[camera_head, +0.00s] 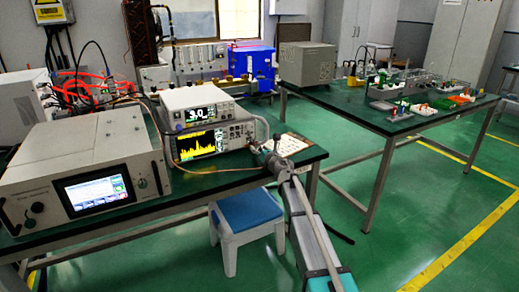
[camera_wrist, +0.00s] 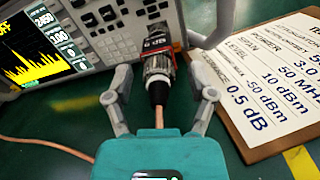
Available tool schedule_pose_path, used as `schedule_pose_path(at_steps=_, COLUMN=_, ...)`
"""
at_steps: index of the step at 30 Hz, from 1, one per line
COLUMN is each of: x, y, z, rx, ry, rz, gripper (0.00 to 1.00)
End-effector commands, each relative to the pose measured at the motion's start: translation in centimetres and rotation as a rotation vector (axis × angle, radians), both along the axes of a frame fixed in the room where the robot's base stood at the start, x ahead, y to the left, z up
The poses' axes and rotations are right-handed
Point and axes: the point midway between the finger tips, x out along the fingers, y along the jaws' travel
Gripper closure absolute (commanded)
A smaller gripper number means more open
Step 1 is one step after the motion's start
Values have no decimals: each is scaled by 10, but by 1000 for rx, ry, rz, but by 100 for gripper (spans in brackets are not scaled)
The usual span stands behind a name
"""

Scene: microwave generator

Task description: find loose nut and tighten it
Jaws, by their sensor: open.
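A silver coupling nut (camera_wrist: 157,63) on a cable connector sits at the lower right of the instrument's front panel (camera_wrist: 100,25) in the wrist view. Red shows just behind the nut. A black sleeve (camera_wrist: 158,90) and a copper-coloured cable (camera_wrist: 159,117) run from it towards my gripper (camera_wrist: 160,84). My gripper is open, one finger on each side of the connector, with visible gaps. In the head view, my gripper (camera_head: 271,150) is at the right end of the instrument with the yellow spectrum screen (camera_head: 197,143). The nut is too small to make out there.
A clipboard with a printed sheet (camera_wrist: 265,75) lies right of the connector. A grey handle (camera_wrist: 212,22) stands close beside it. A white meter (camera_head: 200,108) sits on the instrument. A blue stool (camera_head: 247,212) stands below the table edge.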

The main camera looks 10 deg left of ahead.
Motion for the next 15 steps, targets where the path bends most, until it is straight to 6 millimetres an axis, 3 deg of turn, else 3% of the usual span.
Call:
schedule_pose_path(at_steps=12, x=4, y=3, z=0, rx=0, ry=0, rz=0, gripper=29)
schedule_pose_path(at_steps=13, x=4, y=3, z=0, rx=0, ry=0, rz=0, gripper=30)
schedule_pose_path(at_steps=15, x=4, y=3, z=0, rx=0, ry=0, rz=0, gripper=43)
